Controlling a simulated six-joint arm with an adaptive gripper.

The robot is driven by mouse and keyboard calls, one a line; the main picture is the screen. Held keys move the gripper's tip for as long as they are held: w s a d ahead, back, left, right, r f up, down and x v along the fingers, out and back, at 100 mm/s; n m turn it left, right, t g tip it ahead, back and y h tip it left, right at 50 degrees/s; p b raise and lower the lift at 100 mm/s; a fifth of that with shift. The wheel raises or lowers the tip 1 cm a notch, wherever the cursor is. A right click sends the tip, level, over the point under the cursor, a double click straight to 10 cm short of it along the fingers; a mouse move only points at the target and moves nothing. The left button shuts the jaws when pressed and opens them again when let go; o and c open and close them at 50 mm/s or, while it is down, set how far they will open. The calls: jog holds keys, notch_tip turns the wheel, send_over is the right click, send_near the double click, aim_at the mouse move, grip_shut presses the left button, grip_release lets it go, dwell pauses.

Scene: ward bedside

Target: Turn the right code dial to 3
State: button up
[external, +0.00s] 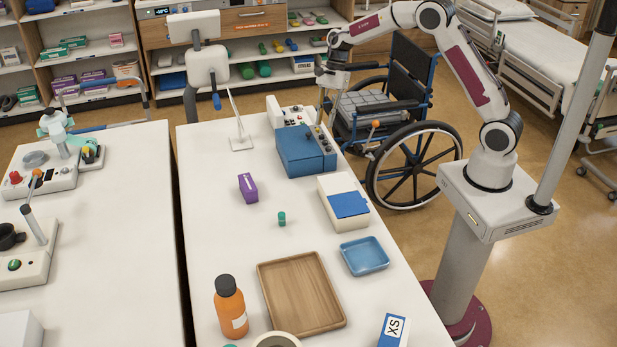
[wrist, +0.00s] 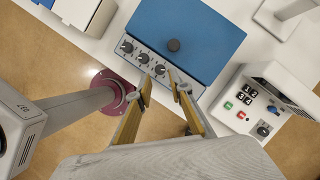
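The blue box (external: 300,152) stands near the right edge of the white table, with a grey strip of small dark dials on its side. In the wrist view the blue box (wrist: 190,35) shows a round dark knob on top. A left dial (wrist: 127,47), a middle dial (wrist: 143,58) and a right dial (wrist: 160,70) sit in a row on the strip. My gripper (wrist: 160,76) is open, its fingertips apart near the right dial; contact cannot be told. In the external view my gripper (external: 325,104) is above the strip. The dial settings are too small to read.
A white keypad unit (external: 290,115) stands just behind the blue box; it also shows in the wrist view (wrist: 265,105). A white box with a blue panel (external: 343,200) is in front. A wheelchair (external: 405,130) stands beside the table.

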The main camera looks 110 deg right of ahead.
jog(key=w+d+r+m+t+h, duration=0.55)
jog(key=w+d+r+m, duration=0.3)
jog(key=m, duration=0.55)
notch_tip(320, 180, up, 8)
jog(key=s+d+m+h, duration=0.25)
jog(key=m+h, duration=0.25)
jog(key=m, duration=1.1)
jog(key=s+a+f+m+g+y, duration=0.1)
jog(key=s+a+m, duration=0.4)
jog(key=a, duration=0.6)
jog(key=s+a+f+m+g+y, duration=0.1)
jog(key=s+a+m+g+y, duration=0.1)
jog(key=s+a+m, duration=0.4)
jog(key=s+a+f+m+g+y, duration=0.1)
jog(key=s+a+m+g, duration=0.1)
jog(key=s+a+m, duration=0.4)
jog(key=s+a, duration=0.5)
jog(key=a, duration=0.6)
jog(key=shift+s+a+f, duration=0.15)
jog(key=shift+s+f, duration=0.15)
jog(key=shift+s, duration=0.05)
